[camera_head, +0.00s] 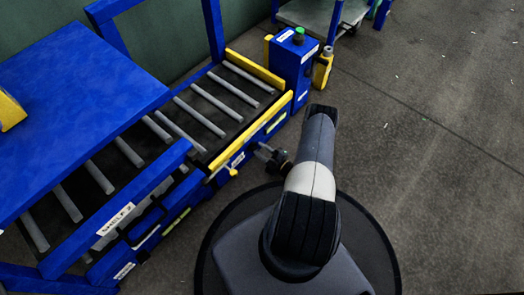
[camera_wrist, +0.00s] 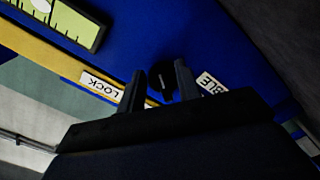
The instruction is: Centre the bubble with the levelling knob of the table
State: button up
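In the wrist view, a round black knob (camera_wrist: 162,80) sits on a blue face beside a partly hidden label ending in "BLE". The two dark fingers of my gripper (camera_wrist: 163,76) are apart, one on each side of the knob. I cannot tell whether they touch it. A yellow-green level vial (camera_wrist: 75,22) with black tick marks lies at the upper left, cut by the frame edge. Its pale bubble (camera_wrist: 41,5) shows at the top edge, towards the vial's left part. In the head view, my gripper (camera_head: 273,157) is small and dark beside the conveyor's side; the knob cannot be made out there.
A "LOCK" label (camera_wrist: 101,86) is left of the fingers. In the head view, a roller conveyor (camera_head: 200,110) has yellow rails and a yellow-tipped lever (camera_head: 232,172). A blue box with a green button (camera_head: 299,36) stands behind.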

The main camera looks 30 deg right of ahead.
jog(key=shift+o, duration=0.9)
notch_tip(320, 180, up, 9)
jog(key=p, duration=0.4)
jog(key=shift+w+d, duration=0.1)
jog(key=shift+r+p, duration=0.35)
jog(key=shift+r, duration=0.25)
jog(key=shift+c, duration=0.9)
